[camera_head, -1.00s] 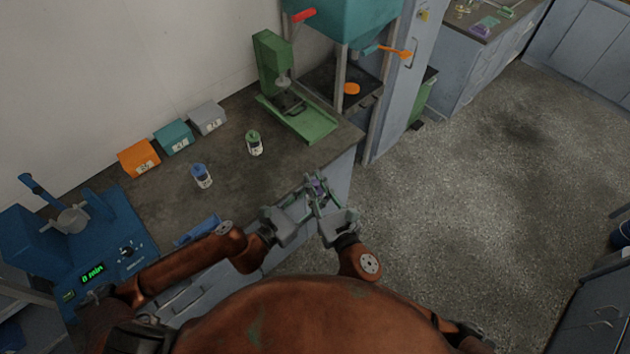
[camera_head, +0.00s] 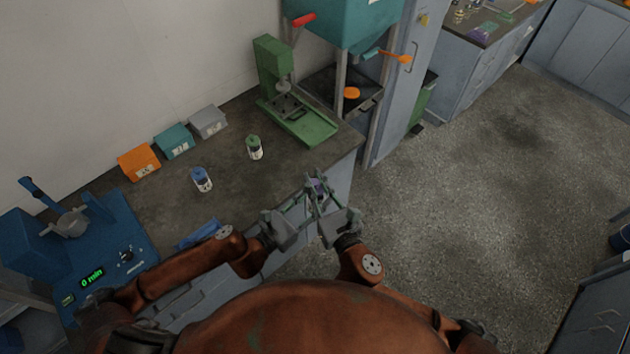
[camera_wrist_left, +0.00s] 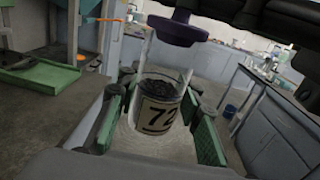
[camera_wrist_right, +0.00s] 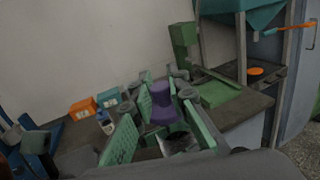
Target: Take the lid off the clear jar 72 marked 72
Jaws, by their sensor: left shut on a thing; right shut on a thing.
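The clear jar 72 (camera_wrist_left: 158,105) holds dark grains and has a pale label reading 72. A purple knobbed lid (camera_wrist_left: 178,30) is at its mouth; I cannot tell whether it is slightly lifted. My left gripper (camera_wrist_left: 160,88) is shut around the jar's body. The lid also shows in the right wrist view (camera_wrist_right: 163,105), between the green pads of my right gripper (camera_wrist_right: 167,82), which is shut on it from above. In the head view the right gripper (camera_head: 319,188) and left gripper (camera_head: 302,203) meet at the bench's front right edge, and the jar is mostly hidden.
A blue-lidded jar (camera_head: 202,180) and a green-lidded jar (camera_head: 254,148) stand on the bench (camera_head: 165,205). Orange (camera_head: 138,162), teal (camera_head: 174,140) and grey (camera_head: 208,122) boxes line the wall. A green press (camera_head: 290,100) is behind; a blue machine (camera_head: 75,245) is left.

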